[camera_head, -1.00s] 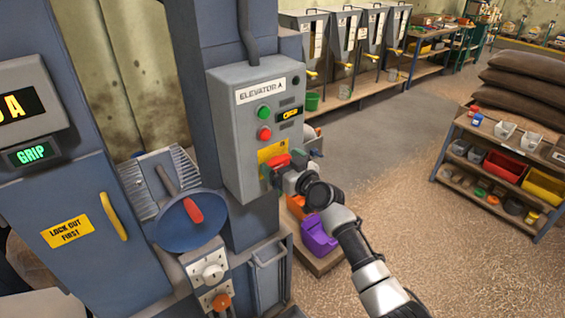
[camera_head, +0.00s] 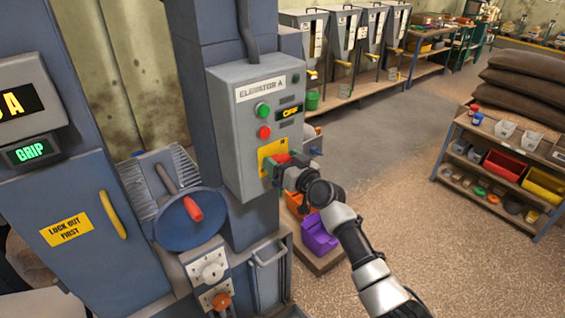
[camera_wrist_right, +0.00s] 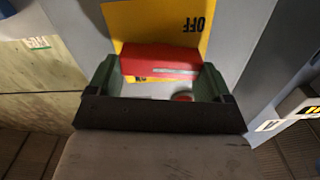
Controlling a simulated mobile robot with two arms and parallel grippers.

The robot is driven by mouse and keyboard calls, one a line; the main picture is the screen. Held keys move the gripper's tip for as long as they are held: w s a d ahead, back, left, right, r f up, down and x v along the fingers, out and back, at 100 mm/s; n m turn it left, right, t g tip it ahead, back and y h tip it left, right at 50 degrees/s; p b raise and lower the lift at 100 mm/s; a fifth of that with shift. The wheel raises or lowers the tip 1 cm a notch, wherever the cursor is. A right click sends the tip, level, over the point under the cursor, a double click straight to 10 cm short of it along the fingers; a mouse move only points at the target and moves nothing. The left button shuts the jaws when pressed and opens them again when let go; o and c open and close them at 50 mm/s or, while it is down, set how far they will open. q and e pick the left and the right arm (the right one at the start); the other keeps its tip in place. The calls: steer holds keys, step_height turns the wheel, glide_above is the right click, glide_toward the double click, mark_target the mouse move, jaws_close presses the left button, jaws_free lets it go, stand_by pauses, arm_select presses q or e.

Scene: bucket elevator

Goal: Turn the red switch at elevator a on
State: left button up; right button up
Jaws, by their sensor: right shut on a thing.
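The grey control box (camera_head: 230,140) labelled ELEVATOR A is on the blue column. It has a green button (camera_head: 263,111), a red button (camera_head: 264,132) and a small lit display (camera_head: 290,112) that seems to read OFF. Low on its front is a yellow plate (camera_head: 268,151) with the red switch (camera_head: 283,158). My right gripper (camera_head: 284,166) is at the switch. In the right wrist view, the red switch handle (camera_wrist_right: 160,58) lies between the green-sided fingers (camera_wrist_right: 159,82), which are shut on it. OFF is printed on the yellow plate (camera_wrist_right: 195,22) behind. My left gripper is not in view.
Orange and purple bins (camera_head: 318,236) sit below the box. A shelf with trays (camera_head: 505,165) stands right. The floor between is clear.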

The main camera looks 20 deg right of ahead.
steer(key=m, duration=0.4)
steer(key=shift+d+f+m+b, duration=0.1)
steer(key=shift+d+m+b, duration=0.05)
steer(key=shift+m+b, duration=0.15)
steer(key=m, duration=0.3)
steer(key=shift+w+d+f+m, duration=0.1)
steer(key=shift+m, duration=0.2)
steer(key=m, duration=0.3)
steer(key=shift+d+f+m, duration=0.1)
steer(key=shift+m, duration=0.2)
steer(key=m+p, duration=0.1)
steer(key=m, duration=0.3)
steer(key=shift+f, duration=0.2)
steer(key=shift+m, duration=0.3)
steer(key=o, duration=0.8)
steer(key=b+v, duration=0.1)
steer(key=v, duration=0.9)
steer(key=shift+s+d, duration=0.2)
steer(key=shift+s, duration=0.15)
